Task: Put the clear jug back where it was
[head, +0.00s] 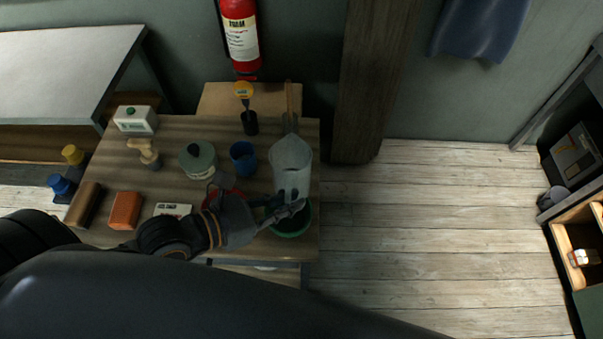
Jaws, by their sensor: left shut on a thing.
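The clear jug (291,158) is a pale, translucent vessel at the right side of the wooden table (225,133). My left gripper (287,203) reaches in from the left and is shut at the jug's near end, over a green bowl (294,229). The fingers hide part of the jug's near end and part of the bowl. I cannot tell whether the jug touches the table or the bowl. My right gripper is not in view.
A blue cup (243,158) and a lidded grey-green pot (198,160) stand left of the jug. A red item (223,184) lies close to my left gripper. An orange block (125,210) and several small items fill the table's left. A wooden post (372,80) rises behind right.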

